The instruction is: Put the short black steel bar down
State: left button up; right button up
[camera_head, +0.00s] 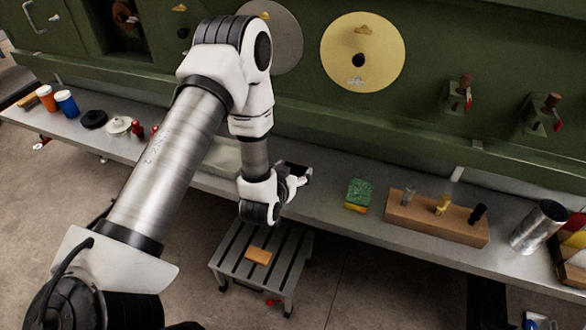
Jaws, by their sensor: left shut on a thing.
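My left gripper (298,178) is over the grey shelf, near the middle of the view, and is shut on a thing. The dark shape at its fingers appears to be the short black steel bar (293,168), but it is small and mostly hidden by the gripper, so its ends and tilt cannot be made out. I cannot tell whether it touches the shelf. My right gripper is not in view.
A slatted stool (237,256) stands below. Cups and lids sit at left.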

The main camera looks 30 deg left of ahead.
pick_arm(q)
jog(key=shift+s+f, duration=0.1)
jog(key=o, duration=1.7)
